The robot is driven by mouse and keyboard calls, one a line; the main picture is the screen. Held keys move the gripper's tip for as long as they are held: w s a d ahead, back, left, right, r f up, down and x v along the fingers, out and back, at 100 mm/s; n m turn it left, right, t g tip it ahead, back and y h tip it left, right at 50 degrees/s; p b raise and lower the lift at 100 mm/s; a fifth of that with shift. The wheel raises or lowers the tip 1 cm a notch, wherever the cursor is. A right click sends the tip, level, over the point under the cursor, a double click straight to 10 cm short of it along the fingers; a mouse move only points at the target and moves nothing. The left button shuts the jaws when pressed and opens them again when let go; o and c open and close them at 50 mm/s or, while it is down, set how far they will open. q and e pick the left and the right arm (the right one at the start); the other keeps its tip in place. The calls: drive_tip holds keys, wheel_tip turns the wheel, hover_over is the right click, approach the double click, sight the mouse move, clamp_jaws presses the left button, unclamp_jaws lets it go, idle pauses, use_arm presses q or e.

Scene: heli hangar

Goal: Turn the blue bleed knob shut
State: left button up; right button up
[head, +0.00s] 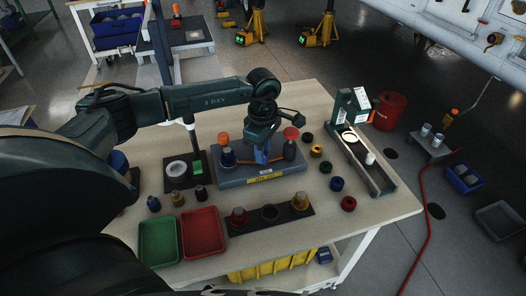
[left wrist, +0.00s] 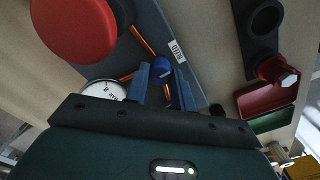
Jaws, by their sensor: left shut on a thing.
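The blue bleed knob (left wrist: 161,67) shows in the left wrist view, on the blue-grey fixture (head: 234,179) near a small white label. My left gripper (left wrist: 163,82) is shut on the knob, with a blue finger on each side of it. In the head view my left gripper (head: 262,155) reaches down over the middle of the fixture and hides the knob. The knob's turn angle cannot be told. My right gripper is not in view.
A red knob (head: 291,133) and an orange-topped post (head: 223,138) flank the gripper on the fixture. A white dial (left wrist: 103,92) lies close by. Green (head: 158,241) and red (head: 201,233) trays and a dark holder (head: 270,228) stand in front. Several small rings lie to the right.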

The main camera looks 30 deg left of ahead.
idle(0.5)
use_arm(q)
drive_tip(key=o, duration=1)
wheel_tip(320, 180, up, 13)
drive_tip(key=shift+r, duration=0.15)
